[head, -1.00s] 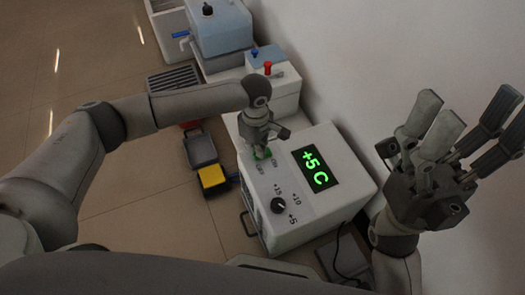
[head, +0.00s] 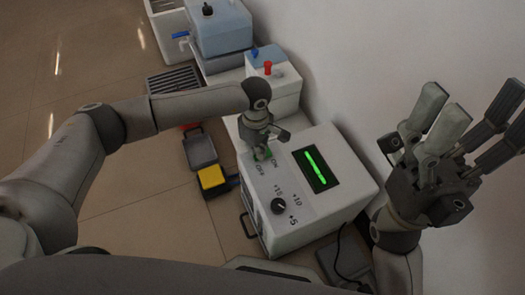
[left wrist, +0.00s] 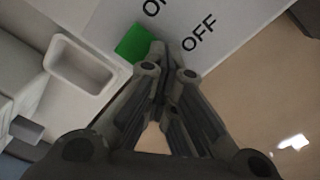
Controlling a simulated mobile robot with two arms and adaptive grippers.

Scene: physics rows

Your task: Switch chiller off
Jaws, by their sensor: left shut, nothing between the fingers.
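The chiller (head: 300,222) is a white box with a dark display (head: 317,168), a black dial (head: 278,206) and a switch marked ON and OFF. The display shows a green bar-like line. The green switch (left wrist: 132,42) is lit and partly covered by my fingers in the left wrist view. My left gripper (head: 263,152) is shut and empty, its fingertips at the switch between the two labels; I cannot tell whether they touch it. My right gripper (head: 466,125) is raised to the right of the chiller, fingers spread open and empty.
A white box with red and blue knobs (head: 273,90) stands behind the chiller, and a blue-grey unit (head: 217,35) behind that. A yellow-topped block (head: 212,178) and a grey tray (head: 200,150) lie left. The wall is close on the right; floor is open on the left.

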